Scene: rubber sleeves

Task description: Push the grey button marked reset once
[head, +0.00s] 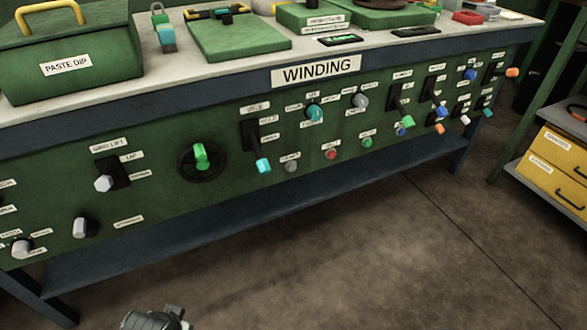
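A small round grey button (291,166) sits on the green front panel under the WINDING sign, at the left end of a short row. A small label is above it; its letters are too small to read for sure. A red button (331,154) and a green button (366,142) follow to its right. Part of what looks like my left gripper (158,319) shows at the bottom edge, low in front of the bench and well apart from the grey button. Its fingers cannot be made out. My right gripper is not in view.
A cyan-tipped lever (262,160) sticks out just left of the grey button. A green-handled rotary switch (201,157) is further left. A cyan knob (314,113) and grey knob (360,101) are above. A yellow drawer cabinet (549,170) stands right. The floor in front is clear.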

